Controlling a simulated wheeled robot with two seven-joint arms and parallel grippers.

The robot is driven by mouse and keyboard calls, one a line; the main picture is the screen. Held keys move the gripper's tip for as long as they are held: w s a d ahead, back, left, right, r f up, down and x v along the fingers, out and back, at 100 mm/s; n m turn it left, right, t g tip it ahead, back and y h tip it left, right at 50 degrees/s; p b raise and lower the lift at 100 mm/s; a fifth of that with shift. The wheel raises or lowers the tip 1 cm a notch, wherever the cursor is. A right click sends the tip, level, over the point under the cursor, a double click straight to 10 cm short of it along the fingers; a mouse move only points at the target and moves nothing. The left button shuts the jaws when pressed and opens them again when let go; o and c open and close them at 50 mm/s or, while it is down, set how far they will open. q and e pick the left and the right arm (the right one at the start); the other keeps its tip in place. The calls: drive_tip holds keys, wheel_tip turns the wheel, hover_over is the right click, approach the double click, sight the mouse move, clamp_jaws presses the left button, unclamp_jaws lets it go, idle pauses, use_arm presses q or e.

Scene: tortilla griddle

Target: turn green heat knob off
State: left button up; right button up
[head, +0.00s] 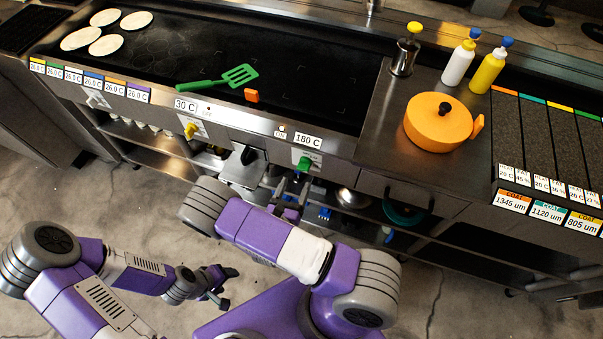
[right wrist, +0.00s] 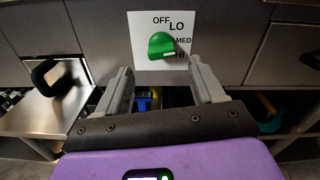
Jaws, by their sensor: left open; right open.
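The green heat knob (head: 305,163) is on the front panel of the griddle below the 180 C display. In the right wrist view the knob (right wrist: 161,46) sits on a white plate (right wrist: 143,23) marked OFF, LO, MED and HI. Its narrow end seems to point right, towards HI. My right gripper (head: 291,188) is open in front of the panel, just below the knob. In the right wrist view its two fingers (right wrist: 158,70) are spread, with the knob beyond and above the gap, apart from them. My left gripper (head: 222,286) is open and empty, low over the floor.
A drawer handle (head: 408,203) sticks out to the right. The griddle (head: 310,85) holds tortillas and a green spatula (head: 220,78). Shelves lie below the panel.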

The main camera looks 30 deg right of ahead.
sight(302, 171)
drive_tip(key=x, duration=0.6)
drive_tip(key=shift+d+b, duration=0.15)
drive_tip(key=shift+b, duration=0.15)
drive_tip(key=c, duration=1.1)
drive_tip(key=shift+o, duration=0.2)
